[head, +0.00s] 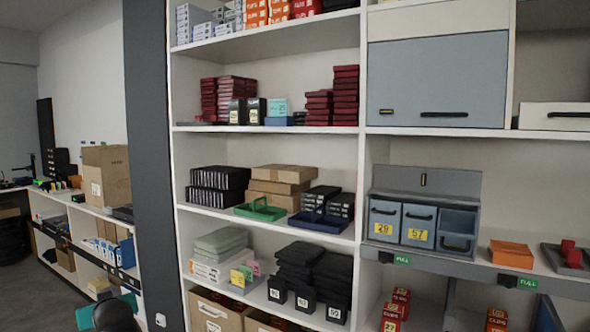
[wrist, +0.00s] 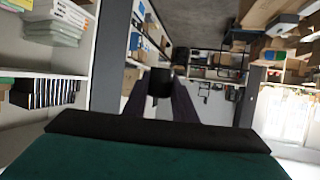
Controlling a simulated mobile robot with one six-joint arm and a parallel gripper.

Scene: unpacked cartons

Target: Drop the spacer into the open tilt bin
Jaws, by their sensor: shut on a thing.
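My gripper (wrist: 160,92) shows in the wrist view with its two dark fingers shut on a small black cylinder, the spacer (wrist: 160,80). The spacer is held in the air, clear of any shelf. In the head view a grey-blue tilt bin unit (head: 425,181) stands on the right shelf. Its left and middle bins, labelled 29 and 57, look closed. The right one, the open tilt bin (head: 457,243), is tipped forward with its top open. In the head view a teal part of my arm shows at the bottom left, far from the bins; the spacer cannot be made out there.
An orange tray (head: 512,254) and a dark tray (head: 572,268) with red pieces sit right of the bin unit. A green tray (head: 260,211) and a blue tray (head: 318,223) lie on the shelf to its left. A dark grey post (head: 158,150) stands at the left.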

